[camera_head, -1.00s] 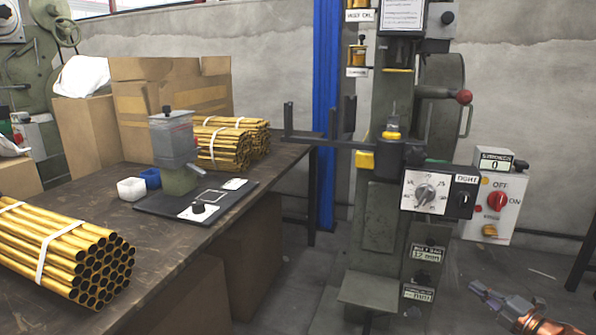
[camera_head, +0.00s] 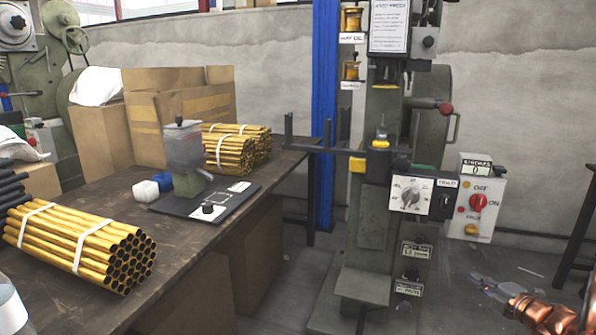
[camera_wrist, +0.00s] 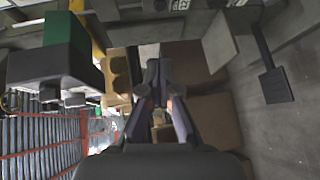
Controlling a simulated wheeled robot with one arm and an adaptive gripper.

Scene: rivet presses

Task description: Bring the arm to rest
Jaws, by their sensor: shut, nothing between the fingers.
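My gripper (camera_head: 490,287) is at the lower right of the head view, low above the floor and to the right of the rivet press. Part of my copper-coloured arm (camera_head: 540,312) shows beside it. In the wrist view my gripper (camera_wrist: 160,95) is in the middle, with its fingers close together and nothing held. It touches nothing that I can see. The green-grey rivet press (camera_head: 370,220) stands to its left, with a dial box (camera_head: 411,195) and a switch box with a red knob (camera_head: 478,203) on its right side.
A dark workbench (camera_head: 150,255) at left bears bundles of brass tubes (camera_head: 85,245), a small device on a black base (camera_head: 185,160) and cardboard boxes (camera_head: 180,105). A blue post (camera_head: 322,110) stands behind the press. Floor at right is open, with a dark stand leg (camera_head: 578,230) at the edge.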

